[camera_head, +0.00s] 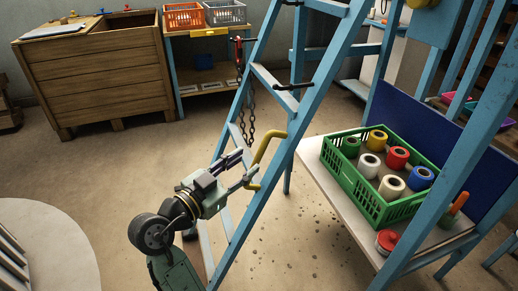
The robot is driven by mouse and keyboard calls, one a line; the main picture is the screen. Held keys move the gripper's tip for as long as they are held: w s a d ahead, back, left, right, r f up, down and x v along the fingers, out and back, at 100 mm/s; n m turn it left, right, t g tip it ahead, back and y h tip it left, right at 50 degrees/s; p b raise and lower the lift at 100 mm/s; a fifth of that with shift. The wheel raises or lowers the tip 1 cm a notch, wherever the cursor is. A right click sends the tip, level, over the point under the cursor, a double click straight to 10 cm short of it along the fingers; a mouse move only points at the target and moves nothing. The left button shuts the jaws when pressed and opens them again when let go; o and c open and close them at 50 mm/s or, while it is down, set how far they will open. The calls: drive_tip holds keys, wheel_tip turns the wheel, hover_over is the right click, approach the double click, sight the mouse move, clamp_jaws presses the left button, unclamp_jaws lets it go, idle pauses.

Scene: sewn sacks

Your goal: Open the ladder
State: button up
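A blue step ladder (297,117) stands right of centre, with its rungs facing left. A yellow bent handle (268,150) is on its near rail. A dark chain with a red piece at its top (240,62) hangs beside the ladder's upper part. My gripper (246,166) is in front of the ladder, close to the lower end of the yellow handle. Its fingers look apart, with no object visible between them. I cannot tell whether a finger touches the handle.
A green crate (360,192) of coloured rolls sits on a pale shelf at right, with a red-lidded jar (388,241) near it. A wooden bin (95,78) and a table with orange (184,17) and grey baskets stand behind. A round pale surface (55,225) is at lower left. Open floor lies between.

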sight(259, 152)
drive_tip(key=p+x, duration=0.1)
drive_tip(key=x, duration=0.6)
drive_tip(key=shift+w, duration=0.2)
drive_tip(key=shift+c, duration=0.4)
clamp_jaws()
